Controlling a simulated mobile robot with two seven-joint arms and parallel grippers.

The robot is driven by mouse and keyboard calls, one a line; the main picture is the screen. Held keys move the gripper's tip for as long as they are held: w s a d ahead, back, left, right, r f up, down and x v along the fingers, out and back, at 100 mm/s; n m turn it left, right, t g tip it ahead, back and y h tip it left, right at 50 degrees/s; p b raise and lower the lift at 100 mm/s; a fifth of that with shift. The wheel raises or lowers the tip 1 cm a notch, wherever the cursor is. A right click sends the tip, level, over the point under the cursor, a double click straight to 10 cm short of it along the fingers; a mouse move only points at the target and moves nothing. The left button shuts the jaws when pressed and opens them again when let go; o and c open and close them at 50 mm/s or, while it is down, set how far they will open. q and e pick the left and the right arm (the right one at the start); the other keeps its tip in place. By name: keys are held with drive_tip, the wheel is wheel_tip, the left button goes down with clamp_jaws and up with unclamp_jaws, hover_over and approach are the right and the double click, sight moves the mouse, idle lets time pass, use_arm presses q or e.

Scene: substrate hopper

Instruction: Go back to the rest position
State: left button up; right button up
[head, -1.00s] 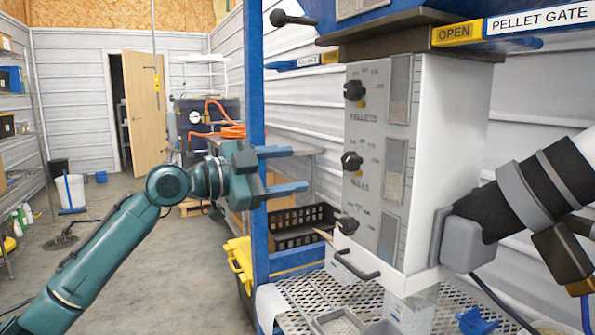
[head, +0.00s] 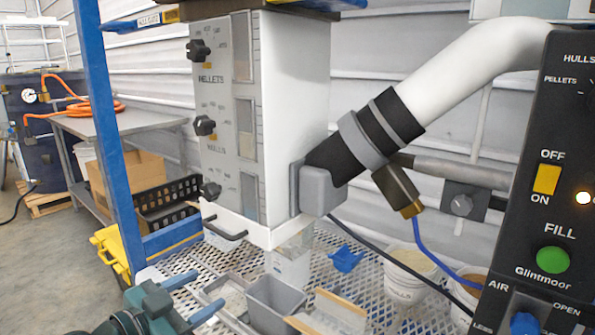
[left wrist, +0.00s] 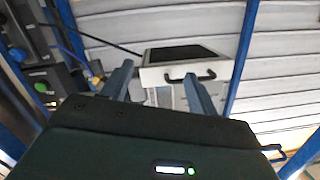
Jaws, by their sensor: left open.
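My left gripper (head: 188,300) shows at the bottom left of the head view, low in front of the mesh shelf. In the left wrist view its two blue-grey fingers (left wrist: 158,88) are spread apart with nothing between them. The white and grey hopper box (head: 262,120) with black knobs stands beyond it, apart from the fingers. Its front with a black handle (left wrist: 190,75) shows past the fingers in the left wrist view. My right gripper is not in view.
A control panel (head: 545,190) with a green FILL button stands at the right. The mesh shelf (head: 325,262) holds a grey bin (head: 275,303), a blue scoop (head: 346,259) and white buckets (head: 405,277). A blue post (head: 108,140) rises at the left. Open floor (head: 45,245) lies left.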

use_arm(q)
drive_tip(key=s+d+f+n+y, duration=0.2)
drive_tip(key=s+d+f+n, duration=0.15)
drive_tip(key=s+f, duration=0.6)
drive_tip(key=s+r+n+g+y+p, duration=0.1)
drive_tip(key=s+n+g+y+p, duration=0.2)
drive_tip(key=s+p, duration=0.7)
drive_tip(key=n+y+p, duration=0.1)
drive_tip(key=p, duration=0.6)
drive_tip(key=shift+s+p, duration=0.25)
drive_tip(key=shift+p, duration=0.05)
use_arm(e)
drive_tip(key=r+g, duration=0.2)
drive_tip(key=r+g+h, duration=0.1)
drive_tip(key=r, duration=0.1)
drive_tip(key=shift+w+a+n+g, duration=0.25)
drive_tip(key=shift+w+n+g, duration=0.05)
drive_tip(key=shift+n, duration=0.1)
